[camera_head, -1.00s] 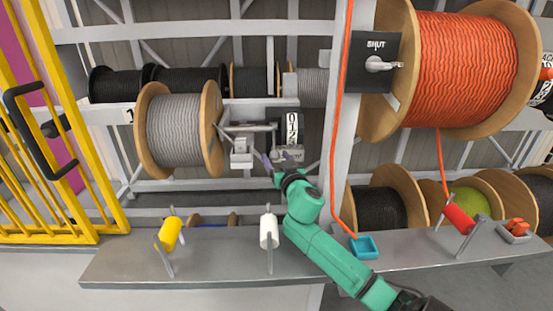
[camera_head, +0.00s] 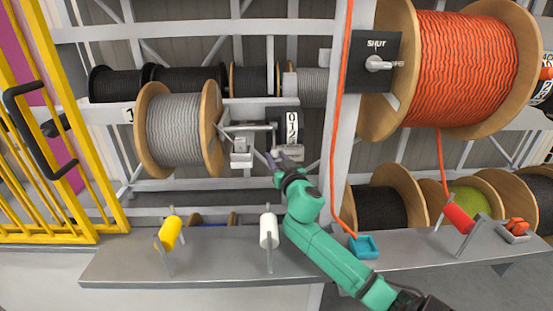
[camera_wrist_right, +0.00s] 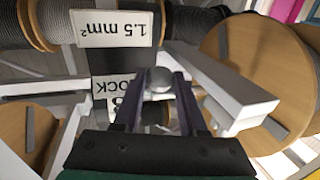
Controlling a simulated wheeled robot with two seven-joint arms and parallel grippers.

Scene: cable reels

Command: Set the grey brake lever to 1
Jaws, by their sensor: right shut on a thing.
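The grey brake lever (camera_wrist_right: 159,78) shows in the right wrist view as a rounded grey end between the two dark purple fingers. My right gripper (camera_wrist_right: 158,100) is shut on it. In the head view, my right gripper (camera_head: 280,159) is just below the black-and-white scale plate (camera_head: 291,127), marked with 0, a half mark and 1. The fingers cover much of the lever there, so I cannot read its exact setting. The grey cable reel (camera_head: 178,130) is to the left of the plate. My left gripper is not in view.
A white bracket (camera_head: 241,146) with a grey bar stands close left of the scale plate. A frame post (camera_head: 340,110) with an orange cable is to the right.

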